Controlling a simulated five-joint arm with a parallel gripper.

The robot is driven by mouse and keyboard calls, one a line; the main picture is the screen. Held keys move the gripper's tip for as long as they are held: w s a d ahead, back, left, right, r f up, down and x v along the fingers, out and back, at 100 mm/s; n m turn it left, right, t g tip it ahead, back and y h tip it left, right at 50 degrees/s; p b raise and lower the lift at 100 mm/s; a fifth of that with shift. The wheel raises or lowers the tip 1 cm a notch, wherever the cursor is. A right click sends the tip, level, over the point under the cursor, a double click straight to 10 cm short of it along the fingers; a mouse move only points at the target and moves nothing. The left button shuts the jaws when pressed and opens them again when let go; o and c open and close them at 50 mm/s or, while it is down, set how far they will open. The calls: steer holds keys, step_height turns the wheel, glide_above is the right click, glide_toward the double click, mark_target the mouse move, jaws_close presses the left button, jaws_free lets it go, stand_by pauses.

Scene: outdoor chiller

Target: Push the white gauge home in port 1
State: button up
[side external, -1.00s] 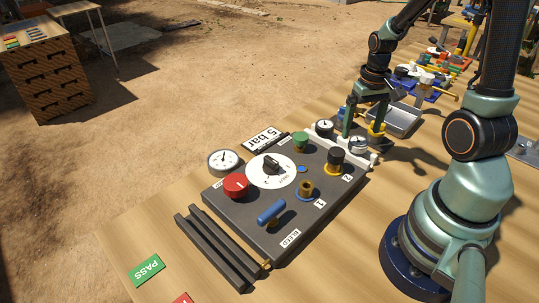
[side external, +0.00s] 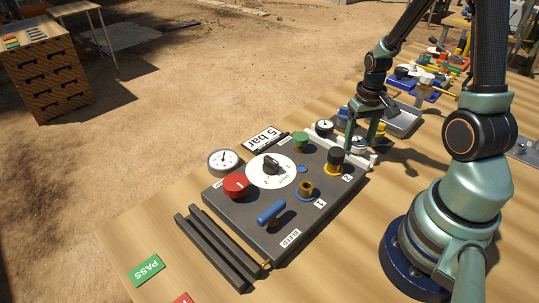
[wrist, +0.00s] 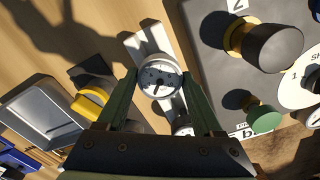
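The white gauge (side external: 358,145) sits on the white rack at the far right end of the dark test block. In the wrist view the gauge (wrist: 160,81) faces up between my fingertips. My gripper (side external: 360,143) is low over the rack, with its green fingers (wrist: 160,78) apart, one on each side of the gauge. I see no clear grip on it. Port 1 (side external: 305,189) is a brass fitting with a blue ring beside the "1" label on the block. Its opening is empty.
A second gauge (side external: 324,127) stands on the rack (side external: 373,163), left of my gripper. Port 2 (side external: 336,158) carries a black cap with a yellow ring. A red knob (side external: 236,184), white dial (side external: 285,178), green knob (side external: 300,141) and blue bleed lever (side external: 271,212) rise from the block.

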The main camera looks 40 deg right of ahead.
mark_target(358, 142)
jaws_close()
steer(key=shift+r, duration=3.55)
steer(key=o, duration=0.8)
jaws_free()
jaws_close()
steer(key=shift+r, duration=0.3)
step_height(358, 142, up, 12)
steer(key=f, duration=0.1)
steer(key=a+n, duration=0.6)
steer(key=a, duration=1.6)
step_height(358, 142, down, 5)
steer(key=shift+f, duration=0.1)
